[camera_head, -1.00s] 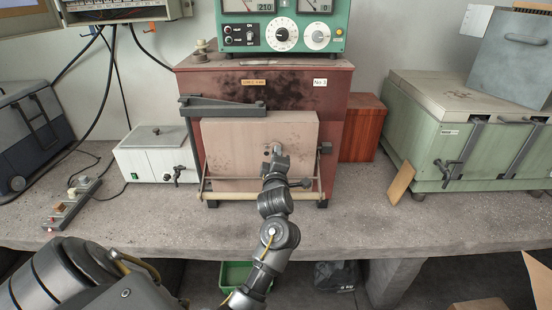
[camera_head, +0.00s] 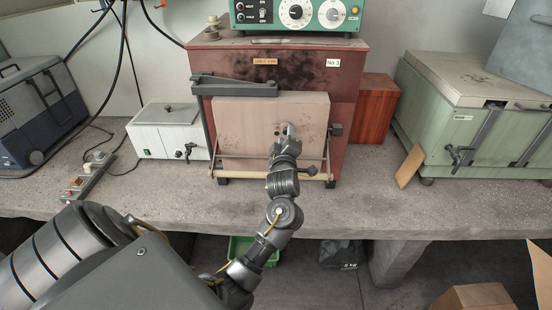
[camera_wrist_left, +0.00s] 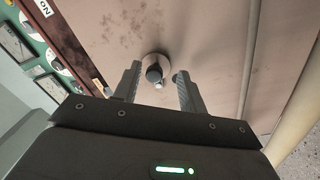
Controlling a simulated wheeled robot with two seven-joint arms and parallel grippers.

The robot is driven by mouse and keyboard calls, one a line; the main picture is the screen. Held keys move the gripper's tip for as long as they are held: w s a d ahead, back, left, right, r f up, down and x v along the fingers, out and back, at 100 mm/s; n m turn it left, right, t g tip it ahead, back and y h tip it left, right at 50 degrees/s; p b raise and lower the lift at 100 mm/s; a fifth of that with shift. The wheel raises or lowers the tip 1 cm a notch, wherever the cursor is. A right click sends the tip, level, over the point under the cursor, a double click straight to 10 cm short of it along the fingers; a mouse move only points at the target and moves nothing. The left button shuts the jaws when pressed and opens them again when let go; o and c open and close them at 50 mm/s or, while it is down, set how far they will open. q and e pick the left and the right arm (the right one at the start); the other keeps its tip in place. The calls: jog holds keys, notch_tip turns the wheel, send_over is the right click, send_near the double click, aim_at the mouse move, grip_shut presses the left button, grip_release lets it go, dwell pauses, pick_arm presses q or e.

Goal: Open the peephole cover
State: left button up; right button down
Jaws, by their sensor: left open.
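The peephole cover (camera_wrist_left: 157,68) is a small pale round piece with a dark knob on the furnace door. In the head view it is a small spot (camera_head: 288,129) at my gripper's tip, mostly hidden. The furnace door (camera_head: 240,120) is a pale panel, closed on the dark red furnace (camera_head: 350,85). My left gripper (camera_head: 284,142) is in front of the door. In the wrist view its open fingers (camera_wrist_left: 158,80) are on either side of the knob, with a visible gap by the right finger. Whether the left finger touches is unclear. My right gripper is not in view.
A dark bracket (camera_head: 235,87) crosses the door's upper left, and a rail (camera_head: 240,174) runs along its bottom. A white box (camera_head: 165,133) stands left, a reddish block (camera_head: 372,108) and green chest (camera_head: 440,115) right. The bench front (camera_head: 330,212) is clear.

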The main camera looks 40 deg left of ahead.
pick_arm(q)
jog(key=a+m+p, duration=0.1)
jog(key=m+p, duration=0.2)
jog(key=m, duration=0.1)
jog(key=s+a+m+p, duration=0.1)
jog(key=m+p, duration=0.3)
jog(key=m, duration=0.1)
jog(key=s+f+m+h+p, duration=0.1)
jog(key=m+p, duration=0.3)
jog(key=m, duration=0.1)
jog(key=shift+a, duration=0.4)
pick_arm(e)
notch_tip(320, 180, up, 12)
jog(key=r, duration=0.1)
pick_arm(q)
jog(key=f+b+v, duration=0.2)
jog(key=b+v, duration=0.2)
jog(key=v, duration=0.7)
notch_tip(320, 180, down, 27)
jog(key=s+d+m+g+h+b, duration=0.1)
jog(key=m+g+h+b, duration=0.1)
jog(key=m+b, duration=0.4)
jog(key=shift+s+d+f+g+h, duration=0.2)
jog(key=shift+s+d+g+h, duration=0.15)
jog(key=shift+h, duration=0.55)
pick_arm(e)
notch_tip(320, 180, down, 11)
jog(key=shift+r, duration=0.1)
